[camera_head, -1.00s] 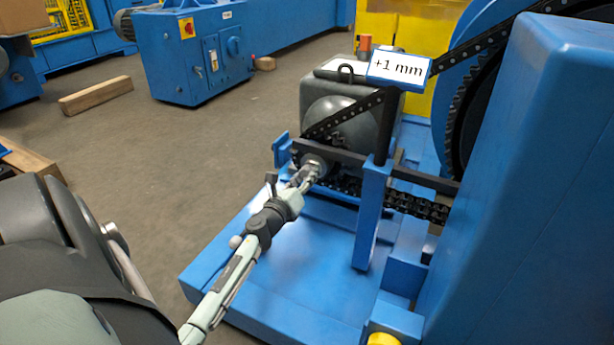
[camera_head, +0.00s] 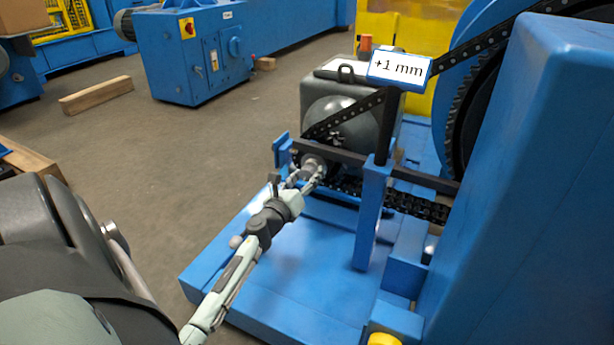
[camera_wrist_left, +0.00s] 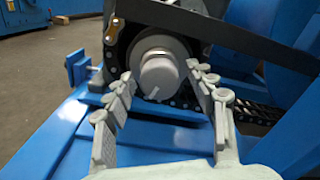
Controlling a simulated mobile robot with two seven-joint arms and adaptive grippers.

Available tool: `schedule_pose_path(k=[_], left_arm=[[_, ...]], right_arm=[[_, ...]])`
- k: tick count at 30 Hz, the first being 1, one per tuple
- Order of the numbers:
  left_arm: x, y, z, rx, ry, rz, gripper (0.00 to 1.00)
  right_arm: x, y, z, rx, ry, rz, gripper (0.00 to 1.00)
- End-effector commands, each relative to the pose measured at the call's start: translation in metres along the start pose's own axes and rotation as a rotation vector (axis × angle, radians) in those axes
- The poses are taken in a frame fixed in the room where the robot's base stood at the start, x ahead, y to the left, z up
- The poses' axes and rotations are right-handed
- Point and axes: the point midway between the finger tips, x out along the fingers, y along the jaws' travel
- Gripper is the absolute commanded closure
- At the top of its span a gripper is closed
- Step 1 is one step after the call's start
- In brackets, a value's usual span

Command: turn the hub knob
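The hub knob (camera_wrist_left: 158,75) is a round light-grey cap at the centre of a darker hub in the left wrist view. In the head view the hub knob (camera_head: 315,163) is small and partly covered by the fingers. My left gripper (camera_wrist_left: 159,80) is open, with one finger on each side of the knob and a small gap on both sides. It also shows in the head view (camera_head: 306,178), reaching in from the lower left. My right gripper is not in view.
A dark chain (camera_head: 417,205) runs right from the hub, below a black bar. A blue post (camera_head: 371,218) stands close to the right of my gripper. A sign (camera_head: 399,68) reads "+1 mm". The blue base plate (camera_head: 300,268) is clear beneath my arm.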

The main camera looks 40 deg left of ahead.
Motion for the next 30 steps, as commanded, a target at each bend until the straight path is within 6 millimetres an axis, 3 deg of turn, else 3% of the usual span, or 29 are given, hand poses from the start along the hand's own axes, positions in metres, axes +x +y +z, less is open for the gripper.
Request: schedule_pose_path(k=[8,21,30], left_arm=[[-0.003,0.0,0.0,0.0,0.0,0.0,0.44],[-0.067,0.0,-0.001,-0.002,0.001,0.001,0.44],[-0.075,0.0,0.0,0.0,0.0,-0.001,0.44]], right_arm=[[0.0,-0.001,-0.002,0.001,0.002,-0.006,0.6],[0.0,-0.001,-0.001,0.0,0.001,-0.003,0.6],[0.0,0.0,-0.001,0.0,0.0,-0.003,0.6]])
